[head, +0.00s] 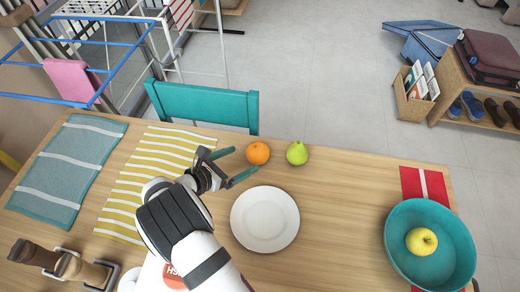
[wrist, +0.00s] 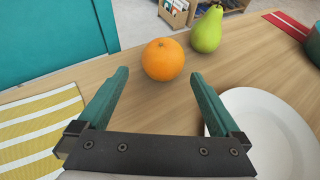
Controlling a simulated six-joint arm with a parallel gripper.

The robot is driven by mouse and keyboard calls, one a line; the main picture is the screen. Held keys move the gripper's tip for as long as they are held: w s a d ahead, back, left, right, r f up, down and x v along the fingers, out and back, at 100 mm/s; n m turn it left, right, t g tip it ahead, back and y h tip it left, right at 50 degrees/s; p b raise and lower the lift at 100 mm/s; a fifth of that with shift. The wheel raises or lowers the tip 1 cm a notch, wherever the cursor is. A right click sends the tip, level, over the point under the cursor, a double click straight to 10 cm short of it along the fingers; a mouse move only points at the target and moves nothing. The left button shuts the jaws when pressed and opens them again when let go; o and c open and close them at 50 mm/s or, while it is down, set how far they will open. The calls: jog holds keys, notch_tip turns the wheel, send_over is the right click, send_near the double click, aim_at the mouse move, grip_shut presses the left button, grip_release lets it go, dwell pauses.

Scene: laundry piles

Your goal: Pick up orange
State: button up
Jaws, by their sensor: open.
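The orange (head: 257,153) sits on the wooden table near its far edge, left of a green pear (head: 297,153). In the wrist view the orange (wrist: 163,59) is just beyond the fingertips, roughly centred between them. My gripper (head: 233,166) has teal fingers spread apart, with nothing between them. It is close to the orange, on its left and near side in the head view, and apart from it. The gripper also shows in the wrist view (wrist: 158,82), its fingers pointing towards the orange.
A white plate (head: 265,219) lies right of my gripper. A teal bowl (head: 397,262) holding a yellow apple (head: 421,241) stands at the right. A yellow striped cloth (head: 125,199) lies at the left. A teal chair (head: 205,105) stands behind the table.

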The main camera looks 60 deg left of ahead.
aim_at(250, 158)
jog(key=x, duration=0.6)
jog(key=shift+w+d+f, duration=0.15)
jog(key=shift+w+f, duration=0.05)
jog(key=shift+r, duration=0.1)
jog(key=c, duration=1.3)
